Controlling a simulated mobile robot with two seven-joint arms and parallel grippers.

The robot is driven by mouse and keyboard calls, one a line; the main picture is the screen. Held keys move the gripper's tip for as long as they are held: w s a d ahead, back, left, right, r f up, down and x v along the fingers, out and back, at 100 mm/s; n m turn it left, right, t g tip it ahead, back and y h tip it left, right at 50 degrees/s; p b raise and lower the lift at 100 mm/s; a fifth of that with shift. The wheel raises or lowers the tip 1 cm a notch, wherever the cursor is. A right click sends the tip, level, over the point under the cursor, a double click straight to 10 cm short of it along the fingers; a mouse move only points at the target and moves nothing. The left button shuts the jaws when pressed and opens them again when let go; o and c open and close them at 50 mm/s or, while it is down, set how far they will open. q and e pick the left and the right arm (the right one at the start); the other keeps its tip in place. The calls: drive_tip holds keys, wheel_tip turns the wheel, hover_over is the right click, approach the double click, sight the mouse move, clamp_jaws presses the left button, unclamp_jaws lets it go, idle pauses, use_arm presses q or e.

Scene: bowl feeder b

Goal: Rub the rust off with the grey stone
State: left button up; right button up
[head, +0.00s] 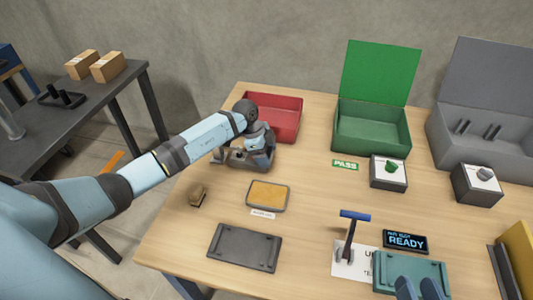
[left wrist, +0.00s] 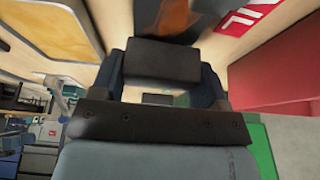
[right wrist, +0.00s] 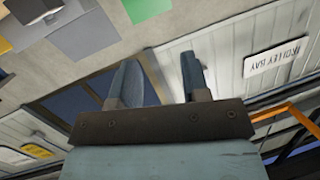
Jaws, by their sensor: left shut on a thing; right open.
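My left gripper (head: 234,158) is low over the table in front of the red bin, pointing down. In the left wrist view it is shut on a dark grey block (left wrist: 163,62), which looks like the grey stone. A rust-brown patch (left wrist: 178,18) shows just beyond the block in that view. I cannot tell whether the block touches it. In the head view the gripper and arm hide most of this spot. My right gripper (head: 418,290) shows at the bottom edge; its two fingers are apart and empty in the right wrist view (right wrist: 158,80).
A red bin (head: 288,118) stands behind my left gripper. A tray with a yellow-orange pad (head: 267,195), a small brown block (head: 197,195) and a dark plate (head: 244,247) lie nearer. Green (head: 372,138) and grey (head: 470,160) lidded boxes stand right. A blue-topped lever (head: 351,230) rises front right.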

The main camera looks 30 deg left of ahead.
use_arm(q)
drive_tip(key=shift+r+p, duration=0.35)
drive_tip(key=shift+p, duration=0.05)
wheel_tip(320, 180, up, 2)
drive_tip(key=p, duration=0.2)
drive_tip(key=shift+r+p, duration=0.1)
drive_tip(key=shift+p, duration=0.2)
wheel_tip(320, 180, up, 3)
drive_tip(key=p, duration=0.3)
drive_tip(key=shift+p, duration=0.35)
drive_tip(key=shift+r, duration=0.1)
use_arm(e)
drive_tip(key=s+d+f+g+h, duration=0.2)
drive_tip(key=s+d+f+h, duration=0.1)
drive_tip(key=f, duration=0.5)
drive_tip(key=shift+d+g, duration=0.4)
drive_tip(key=shift+d, duration=0.45)
drive_tip(key=shift+f, duration=0.15)
use_arm(q)
wheel_tip(320, 180, up, 3)
drive_tip(key=p, duration=0.4)
use_arm(e)
wheel_tip(320, 180, up, 4)
drive_tip(key=shift+r, duration=0.1)
